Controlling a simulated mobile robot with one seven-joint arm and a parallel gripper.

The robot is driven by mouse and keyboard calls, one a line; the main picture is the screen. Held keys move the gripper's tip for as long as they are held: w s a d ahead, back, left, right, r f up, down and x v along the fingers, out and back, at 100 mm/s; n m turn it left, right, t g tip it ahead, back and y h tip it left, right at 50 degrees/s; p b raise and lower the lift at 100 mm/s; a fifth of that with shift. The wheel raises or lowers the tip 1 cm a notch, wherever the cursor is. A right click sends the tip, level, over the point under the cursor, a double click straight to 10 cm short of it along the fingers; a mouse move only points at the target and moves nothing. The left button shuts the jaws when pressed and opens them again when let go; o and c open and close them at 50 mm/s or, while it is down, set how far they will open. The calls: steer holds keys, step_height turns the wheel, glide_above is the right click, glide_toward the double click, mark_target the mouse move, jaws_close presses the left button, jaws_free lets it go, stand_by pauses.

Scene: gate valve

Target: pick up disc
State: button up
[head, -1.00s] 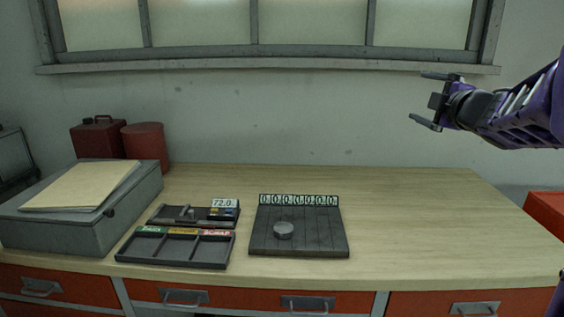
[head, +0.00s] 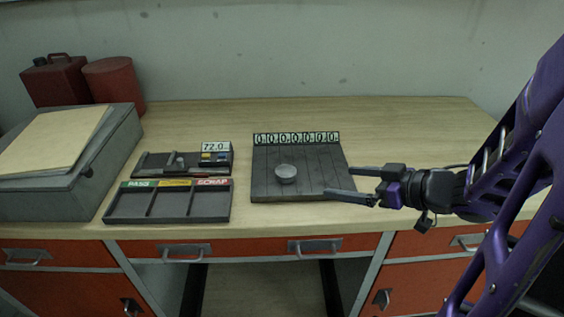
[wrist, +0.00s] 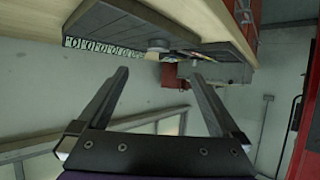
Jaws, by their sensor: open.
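A grey round disc (head: 286,174) rests on a dark grooved plate (head: 318,187) with a strip of zeros along its back edge. My gripper (head: 338,183) is open and empty at the plate's right side, its fingers pointing left toward the disc with a gap between.
A sorting tray (head: 168,218) with PASS and SCRAP labels lies left of the plate, with a gauge block (head: 150,163) marked 72.0 behind it. A grey box (head: 60,190) with folders and red cans (head: 115,80) stand further left. The bench (head: 420,130) is clear at back right.

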steer(key=b, duration=0.2)
glide_toward(291, 174)
steer(key=x, duration=0.3)
steer(key=shift+f, duration=0.4)
steer(key=shift+r+b+x, duration=0.15)
steer(key=shift+b+x, duration=0.35)
steer(key=shift+x, duration=0.95)
steer(key=shift+r+b+x, duration=0.2)
steer(key=shift+b+x, duration=0.25)
steer(key=shift+x, duration=1)
steer(key=shift+w+a, duration=0.1)
steer(key=shift+w, duration=0.05)
steer(key=shift+c, duration=0.3)
jaws_close()
